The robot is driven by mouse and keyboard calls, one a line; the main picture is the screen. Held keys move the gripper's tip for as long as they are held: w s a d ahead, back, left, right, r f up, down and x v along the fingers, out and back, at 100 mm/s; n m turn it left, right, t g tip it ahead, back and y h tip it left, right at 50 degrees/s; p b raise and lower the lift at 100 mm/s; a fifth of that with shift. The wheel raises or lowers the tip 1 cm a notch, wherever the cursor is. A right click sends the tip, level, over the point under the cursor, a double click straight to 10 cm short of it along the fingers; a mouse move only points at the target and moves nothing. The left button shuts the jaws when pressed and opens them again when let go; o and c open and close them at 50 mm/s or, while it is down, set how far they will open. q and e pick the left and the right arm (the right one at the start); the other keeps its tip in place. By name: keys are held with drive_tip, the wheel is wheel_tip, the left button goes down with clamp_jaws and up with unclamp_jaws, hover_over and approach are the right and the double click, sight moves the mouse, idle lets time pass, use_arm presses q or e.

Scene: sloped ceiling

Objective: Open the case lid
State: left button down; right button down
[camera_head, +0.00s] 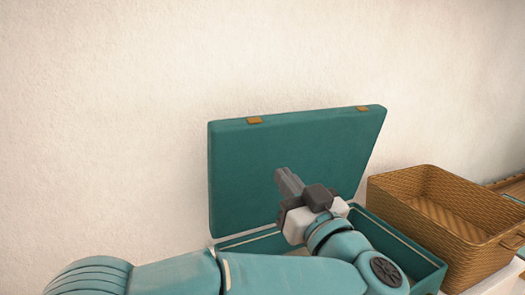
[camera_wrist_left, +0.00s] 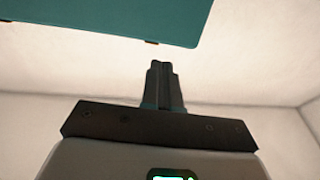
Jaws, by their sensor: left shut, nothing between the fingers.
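The teal case stands against the wall with its lid (camera_head: 290,150) raised, close to upright and leaning back a little. Two tan latches show on the lid's top edge. The case's lower box (camera_head: 425,265) is mostly hidden behind my left arm. My left gripper (camera_head: 285,178) is shut and empty, in front of the lid's inner face; whether it touches the lid I cannot tell. In the left wrist view, my shut fingers (camera_wrist_left: 165,72) point up, and the lid (camera_wrist_left: 120,18) fills the top left. My right gripper is not in view.
A woven tan basket (camera_head: 440,212) stands directly right of the case on a pale surface. Another brown object (camera_head: 510,188) lies at the far right edge. The plain wall (camera_head: 110,110) rises behind the case. Space above the lid is clear.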

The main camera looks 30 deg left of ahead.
sight(250, 131)
use_arm(q)
drive_tip(key=p+x, duration=0.4)
drive_tip(key=x, duration=0.9)
drive_tip(key=shift+a+r, duration=0.1)
drive_tip(key=shift+r, duration=0.05)
drive_tip(key=p+x, duration=0.1)
drive_tip(key=x, duration=0.2)
drive_tip(key=p+x, duration=0.1)
drive_tip(key=shift+w+a+r+p, duration=0.1)
drive_tip(key=shift+a+r+p, duration=0.15)
drive_tip(key=shift+r+p, duration=0.15)
drive_tip(key=x, duration=0.3)
drive_tip(key=shift+w+a+f, duration=0.1)
drive_tip(key=shift+a+f, duration=0.05)
drive_tip(key=shift+f, duration=0.25)
drive_tip(key=shift+w+a, duration=0.25)
drive_tip(key=shift+a, duration=0.2)
drive_tip(key=shift+s+d, duration=0.1)
drive_tip(key=shift+d, duration=0.05)
